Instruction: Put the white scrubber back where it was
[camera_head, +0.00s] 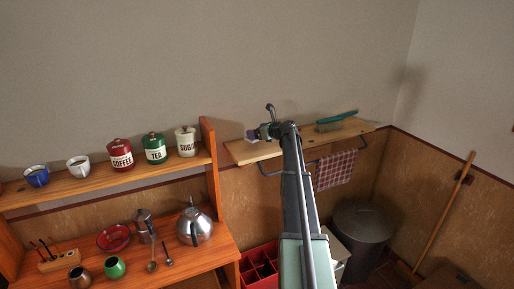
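My arm reaches to the wooden wall shelf (268,151), and my gripper (258,133) is over the shelf's left part. A small pale, whitish block, perhaps the white scrubber (251,136), shows right at the gripper's tip. It is too small to tell whether the fingers hold it or whether it rests on the board. My fingers are mostly hidden by the wrist, so their opening does not show. A green brush (337,121) lies on the right part of the same shelf.
A checked cloth (335,170) hangs from a rail under the shelf. Left stands an orange hutch (110,178) with cups, canisters and a kettle (194,227). Below are a red crate (259,268), a dark bin (362,232) and a broom (445,210).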

